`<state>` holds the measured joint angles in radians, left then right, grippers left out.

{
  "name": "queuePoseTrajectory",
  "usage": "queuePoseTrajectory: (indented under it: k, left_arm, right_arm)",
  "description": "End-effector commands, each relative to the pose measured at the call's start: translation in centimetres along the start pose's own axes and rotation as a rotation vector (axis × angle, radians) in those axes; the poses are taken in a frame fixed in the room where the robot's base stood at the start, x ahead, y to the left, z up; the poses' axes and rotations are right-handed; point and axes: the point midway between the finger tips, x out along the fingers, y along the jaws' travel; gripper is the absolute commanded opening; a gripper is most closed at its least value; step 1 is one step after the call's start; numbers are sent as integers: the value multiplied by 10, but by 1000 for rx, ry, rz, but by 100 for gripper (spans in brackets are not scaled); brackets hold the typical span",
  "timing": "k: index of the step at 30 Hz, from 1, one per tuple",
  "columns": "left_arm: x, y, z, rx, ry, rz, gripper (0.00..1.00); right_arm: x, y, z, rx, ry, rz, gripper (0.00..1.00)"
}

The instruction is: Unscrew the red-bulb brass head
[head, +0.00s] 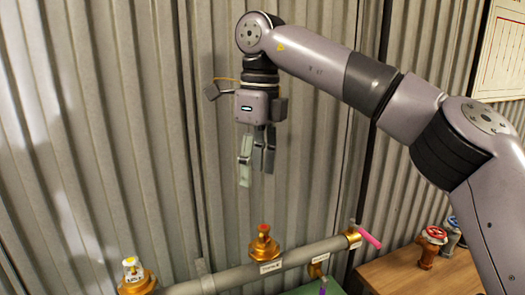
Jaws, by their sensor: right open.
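A brass head (264,246) with a small red bulb on top stands upright on the grey horizontal pipe (240,275), above a white label. My right gripper (257,172) hangs with its fingers pointing down, open and empty. It is above the brass head, slightly to its left in the picture, with a clear gap between them. My left gripper is not in view.
Another brass fitting (136,284) with a pale top stands on the pipe at lower left. A pink handle (369,238) sticks out at the pipe's right end. A wooden table (405,272) at right carries a red-wheeled valve (430,250). Corrugated metal wall (130,130) stands close behind.

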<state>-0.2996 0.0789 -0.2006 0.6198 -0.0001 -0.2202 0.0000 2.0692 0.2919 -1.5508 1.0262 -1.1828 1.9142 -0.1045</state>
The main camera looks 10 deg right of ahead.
Motion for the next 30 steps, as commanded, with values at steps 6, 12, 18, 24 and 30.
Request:
queuePoseTrajectory:
  k: [6,12,18,24,30]
  left_arm:
    - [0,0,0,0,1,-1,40]
    - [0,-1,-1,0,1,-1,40]
    - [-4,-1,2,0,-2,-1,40]
    - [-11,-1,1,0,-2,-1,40]
    - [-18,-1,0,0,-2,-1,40]
  right_arm:
    - [-10,-10,-17,36,44,-43,50]
    - [20,-11,-19,35,44,-40,50]
    - [60,-12,-20,34,44,-39,50]
    - [99,-13,-22,34,44,-39,50]
    - [133,-14,-23,35,42,-38,50]
